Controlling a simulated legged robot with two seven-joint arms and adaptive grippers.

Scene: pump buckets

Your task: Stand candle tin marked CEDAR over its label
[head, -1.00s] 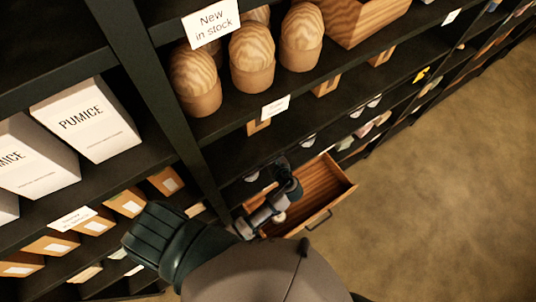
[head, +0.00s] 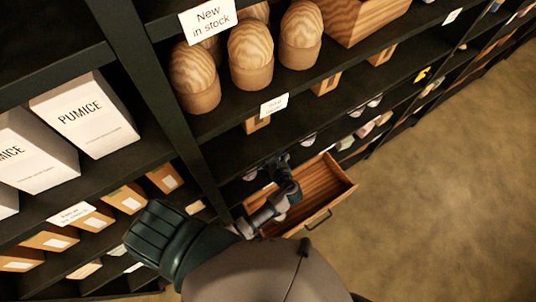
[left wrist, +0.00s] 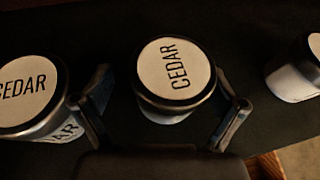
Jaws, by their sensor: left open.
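In the left wrist view a round white-lidded tin marked CEDAR (left wrist: 172,72) stands between the two fingers of my open left gripper (left wrist: 170,98). The fingers sit on either side of its near part, with gaps visible. A second tin marked CEDAR (left wrist: 28,96) is at the left, outside the fingers. My right gripper is not in view.
Another white tin (left wrist: 295,78) stands at the right on the dark shelf (left wrist: 235,45). An open wooden drawer (head: 325,185) juts out below my gripper. Shelf uprights (head: 165,105) and wooden domed jars (head: 250,55) are above. The floor (head: 430,180) at right is clear.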

